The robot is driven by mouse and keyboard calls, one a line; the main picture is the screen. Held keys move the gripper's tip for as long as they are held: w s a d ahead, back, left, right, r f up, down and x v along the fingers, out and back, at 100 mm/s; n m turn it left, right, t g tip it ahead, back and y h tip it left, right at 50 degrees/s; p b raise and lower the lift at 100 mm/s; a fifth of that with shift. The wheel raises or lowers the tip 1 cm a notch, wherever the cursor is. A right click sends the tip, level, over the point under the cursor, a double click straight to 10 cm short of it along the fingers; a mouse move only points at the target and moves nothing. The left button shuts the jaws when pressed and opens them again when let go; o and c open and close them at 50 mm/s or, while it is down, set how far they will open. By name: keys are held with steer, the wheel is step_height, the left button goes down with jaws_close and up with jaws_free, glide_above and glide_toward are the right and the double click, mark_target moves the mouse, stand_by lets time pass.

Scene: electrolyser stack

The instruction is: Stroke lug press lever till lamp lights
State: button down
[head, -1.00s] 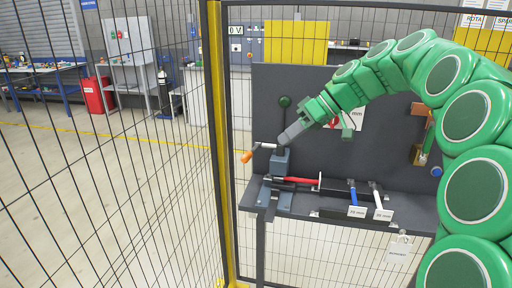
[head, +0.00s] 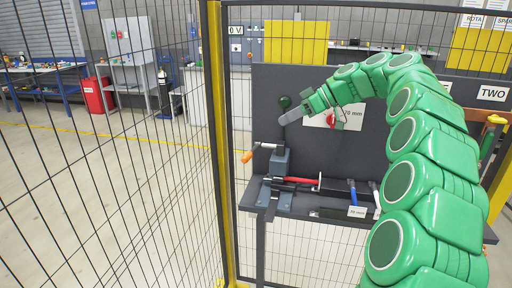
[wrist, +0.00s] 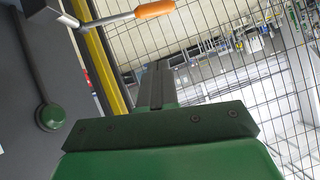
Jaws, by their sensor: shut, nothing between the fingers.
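The lug press (head: 280,162) is a grey-blue block on the bench. Its lever has a metal rod and an orange grip (head: 247,157) sticking out to the left. The grip also shows at the top of the wrist view (wrist: 155,9). A dark green dome, seemingly the lamp (head: 285,102), is above the press against the dark panel and looks unlit; it is at left in the wrist view (wrist: 50,117). My gripper (head: 283,122) is shut and empty, above the press and just below the dome in the picture, apart from the lever.
A red-handled tool (head: 302,181) lies beside the press. A blue-handled tool (head: 352,192) is further right on the bench (head: 335,222). The dark back panel (head: 262,85) stands behind. A yellow post (head: 217,130) and mesh fence are close on the left.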

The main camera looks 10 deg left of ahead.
glide_above(251, 151)
steer(key=s+d, duration=0.2)
steer(key=d, duration=0.1)
step_height(251, 151, down, 6)
steer(key=shift+s+a+f, duration=0.15)
steer(key=shift+a+f, duration=0.05)
steer(key=shift+f, duration=0.65)
steer(key=shift+s+a+f, duration=0.1)
steer(key=shift+a+f, duration=0.05)
steer(key=shift+f, duration=0.7)
steer(key=shift+s, duration=0.1)
